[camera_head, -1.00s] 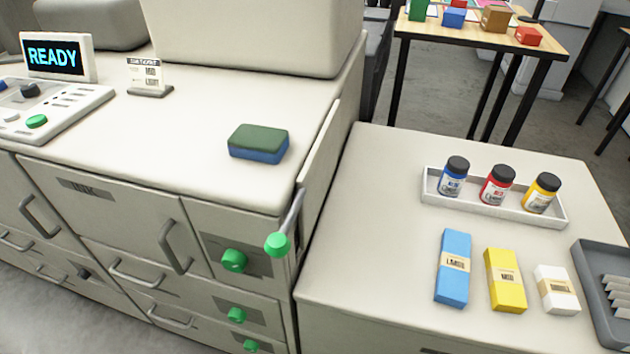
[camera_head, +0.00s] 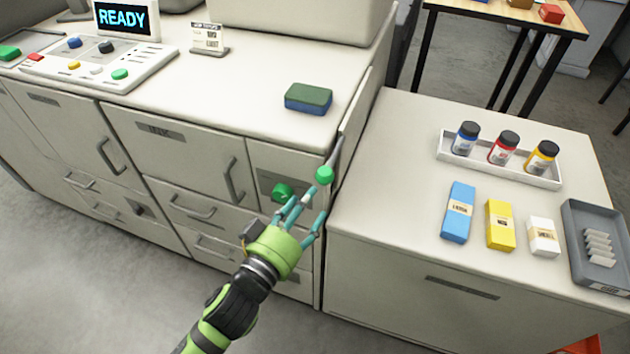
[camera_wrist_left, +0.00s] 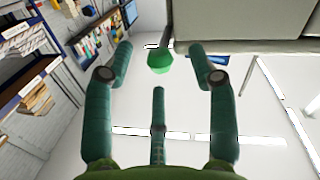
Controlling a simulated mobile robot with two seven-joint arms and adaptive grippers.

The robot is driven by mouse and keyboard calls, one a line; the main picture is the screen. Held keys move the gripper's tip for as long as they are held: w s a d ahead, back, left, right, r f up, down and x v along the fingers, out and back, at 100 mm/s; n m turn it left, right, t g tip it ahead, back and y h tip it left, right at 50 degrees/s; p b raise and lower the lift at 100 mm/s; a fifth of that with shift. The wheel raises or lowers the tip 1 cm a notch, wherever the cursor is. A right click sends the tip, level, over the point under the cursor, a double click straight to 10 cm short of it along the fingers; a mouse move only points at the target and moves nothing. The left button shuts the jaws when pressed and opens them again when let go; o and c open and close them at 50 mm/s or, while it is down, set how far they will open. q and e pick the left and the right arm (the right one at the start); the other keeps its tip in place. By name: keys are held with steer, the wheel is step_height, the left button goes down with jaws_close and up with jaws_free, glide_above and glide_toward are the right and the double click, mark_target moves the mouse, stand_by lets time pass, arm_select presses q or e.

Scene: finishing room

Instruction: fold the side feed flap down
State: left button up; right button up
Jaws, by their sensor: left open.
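The side feed flap (camera_head: 355,117) is a pale panel standing upright along the right side of the printing machine. A short grey lever with a green ball knob (camera_head: 324,175) sticks out near its front edge. My left gripper (camera_head: 306,205) is open and empty, just below and in front of the knob, with its teal fingers pointing towards it. In the left wrist view the green knob (camera_wrist_left: 160,61) appears between the two outer fingers, near their tips, with the third finger below it. I cannot tell whether any finger touches it. My right gripper is not in view.
A cabinet (camera_head: 400,235) stands close to the flap's side, bearing a white tray (camera_head: 500,172) of bottles, several boxes and a grey tray (camera_head: 590,277). A green and blue sponge (camera_head: 308,99) lies on the machine top. A green drawer knob (camera_head: 283,192) is beside my fingers.

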mark_target(321, 183)
arm_select(q)
steer(key=shift+s+d+r, duration=0.15)
steer(key=shift+s+r, duration=0.05)
steer(key=shift+r, duration=0.8)
steer(key=shift+w+d+r, duration=0.15)
steer(key=shift+w+r, duration=0.05)
steer(key=shift+w, duration=0.05)
steer(key=p+x, duration=0.2)
steer(key=x, duration=0.3)
steer(key=shift+w+d, duration=0.1)
steer(key=shift+w, duration=0.1)
steer(key=shift+w+d+f, duration=0.1)
steer(key=shift+w+d, duration=0.2)
steer(key=shift+w, duration=0.25)
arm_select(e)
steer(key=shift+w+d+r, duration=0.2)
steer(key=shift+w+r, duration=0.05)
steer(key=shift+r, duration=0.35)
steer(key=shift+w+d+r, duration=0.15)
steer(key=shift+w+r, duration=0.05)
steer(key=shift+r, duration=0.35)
arm_select(q)
steer(key=shift+f, duration=0.1)
jaws_close()
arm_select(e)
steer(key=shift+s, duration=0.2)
